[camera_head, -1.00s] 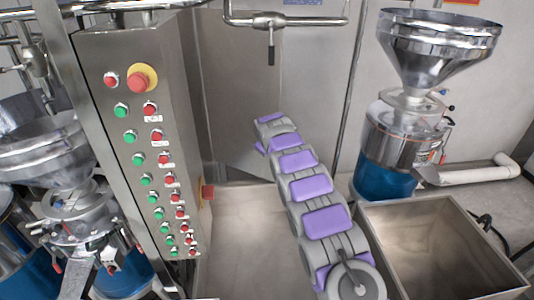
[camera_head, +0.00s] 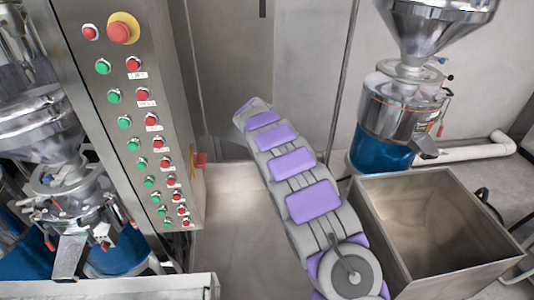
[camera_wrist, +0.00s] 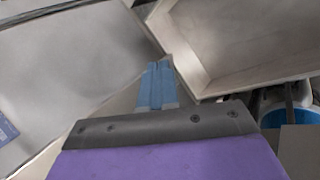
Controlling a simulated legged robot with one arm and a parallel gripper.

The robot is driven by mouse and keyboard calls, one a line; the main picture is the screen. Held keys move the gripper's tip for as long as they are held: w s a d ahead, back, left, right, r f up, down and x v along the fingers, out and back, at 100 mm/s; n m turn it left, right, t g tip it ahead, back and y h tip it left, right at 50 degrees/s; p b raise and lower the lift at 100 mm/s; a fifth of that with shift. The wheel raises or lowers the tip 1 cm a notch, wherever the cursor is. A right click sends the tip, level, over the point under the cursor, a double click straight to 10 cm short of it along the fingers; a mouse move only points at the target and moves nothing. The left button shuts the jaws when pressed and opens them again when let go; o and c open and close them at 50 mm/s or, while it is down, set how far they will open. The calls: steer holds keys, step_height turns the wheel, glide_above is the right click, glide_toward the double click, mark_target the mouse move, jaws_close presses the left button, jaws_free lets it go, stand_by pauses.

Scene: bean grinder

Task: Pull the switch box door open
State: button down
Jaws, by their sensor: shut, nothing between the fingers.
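The switch box (camera_head: 130,60) is a tall steel cabinet at the left of the head view, with rows of red and green buttons and a red emergency button on yellow. A red knob on a yellow plate (camera_head: 199,160) sticks out from its right side. I cannot tell the door's edge, and no open gap shows. My arm reaches away from the camera, right of the box, and the gripper's fingers are hidden there. In the wrist view my gripper (camera_wrist: 158,68) shows blue fingers, shut and empty. The switch box cannot be made out in that view.
An open steel bin (camera_head: 362,205) stands right of my arm; its rim also shows in the wrist view (camera_wrist: 190,85). A grinder (camera_head: 400,105) with a funnel and blue base stands behind it. Another grinder (camera_head: 75,195) is at the left. A steel wall panel (camera_head: 225,70) is behind.

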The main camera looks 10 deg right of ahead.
step_height(320, 180, down, 14)
steer(key=r+n+t+h+b, duration=0.1)
steer(key=n+t+h+b, duration=0.1)
steer(key=n+h+b, duration=0.5)
steer(key=w+a+f+n+t+y+b, duration=0.2)
steer(key=a+f+n+t+b, duration=0.4)
steer(key=a+n, duration=0.4)
steer(key=w+d+n+t+b, duration=0.1)
steer(key=w+d+b, duration=0.1)
steer(key=w+d, duration=0.6)
steer(key=shift+w+d+r, duration=0.35)
steer(key=shift+w+d, duration=0.05)
steer(key=shift+w, duration=1.35)
